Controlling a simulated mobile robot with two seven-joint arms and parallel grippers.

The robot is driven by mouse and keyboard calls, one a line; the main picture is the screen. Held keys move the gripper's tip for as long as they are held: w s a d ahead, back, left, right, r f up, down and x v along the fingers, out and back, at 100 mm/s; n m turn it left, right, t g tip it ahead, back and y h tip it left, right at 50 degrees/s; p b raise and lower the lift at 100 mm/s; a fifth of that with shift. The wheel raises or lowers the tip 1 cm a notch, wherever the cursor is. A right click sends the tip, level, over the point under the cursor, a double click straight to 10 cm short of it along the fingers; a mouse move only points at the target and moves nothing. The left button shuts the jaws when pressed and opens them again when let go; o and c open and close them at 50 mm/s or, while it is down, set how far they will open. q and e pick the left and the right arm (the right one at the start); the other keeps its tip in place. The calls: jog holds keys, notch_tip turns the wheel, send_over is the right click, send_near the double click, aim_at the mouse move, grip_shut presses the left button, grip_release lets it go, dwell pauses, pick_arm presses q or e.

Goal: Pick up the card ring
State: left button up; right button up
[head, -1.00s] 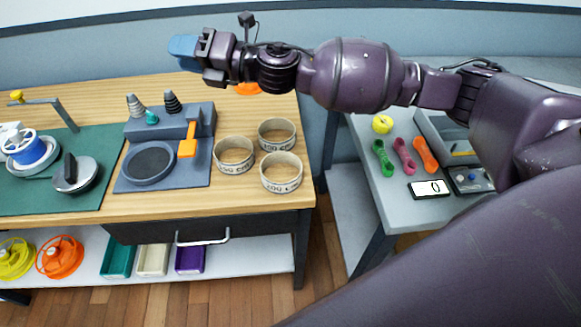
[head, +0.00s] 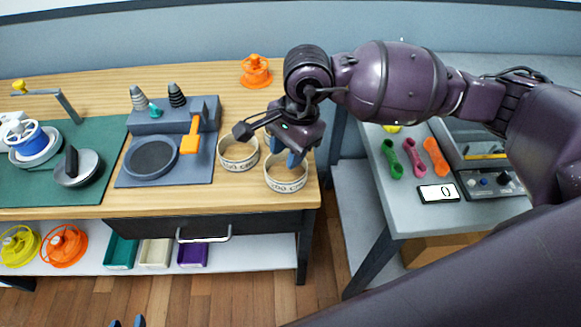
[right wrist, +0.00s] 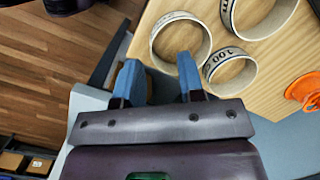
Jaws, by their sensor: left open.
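Several pale cardboard card rings with dark lettering stand on the wooden table. The front right ring (head: 286,186) shows near the table's corner, and the left ring (head: 238,165) is beside it. My right gripper (head: 288,157) is open and empty, pointing down over the front right ring. In the right wrist view that ring (right wrist: 154,42) lies just beyond the fingers (right wrist: 158,62), the right fingertip overlapping its rim. My left gripper (head: 127,322) is open at the bottom edge, apart from the rings.
A grey station (head: 170,168) with a round recess and orange lever stands left of the rings. An orange spool (head: 256,72) is at the back. A grey side table (head: 400,210) with colored spanner-like pieces (head: 412,158) stands to the right, across a gap.

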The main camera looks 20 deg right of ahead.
jog(key=d+h, duration=0.2)
jog(key=d, duration=0.1)
jog(key=n, duration=0.1)
send_over(301, 187)
notch_tip(301, 187, down, 5)
jog(key=shift+f, duration=0.2)
jog(key=shift+w+f, duration=0.15)
jog(key=shift+f, duration=2.75)
grip_shut()
